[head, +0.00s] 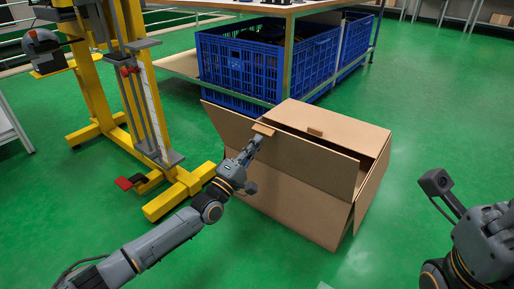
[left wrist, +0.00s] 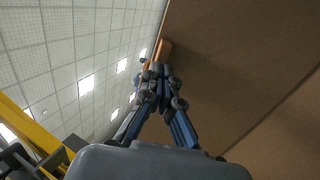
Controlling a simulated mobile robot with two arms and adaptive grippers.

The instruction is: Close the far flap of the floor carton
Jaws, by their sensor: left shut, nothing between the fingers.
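The brown floor carton (head: 310,212) stands on the green floor in the middle of the head view. Its far flap (head: 335,122) lies roughly flat over the top, with a small tab (head: 315,132) on its edge. A dark gap shows between it and the near flap (head: 300,162), which stands up at a slant and has a tab (head: 263,129) at its upper edge. My left gripper (head: 256,142) is shut and empty at the near flap, close below that tab. In the left wrist view the shut fingers (left wrist: 158,70) are beside brown cardboard; contact is unclear. My right gripper (head: 492,222) is partly seen at the right edge.
Blue crates (head: 240,62) stand under a table (head: 275,5) behind the carton. A yellow frame (head: 95,90) with a base (head: 180,192) stands to the left. The green floor right of the carton is clear.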

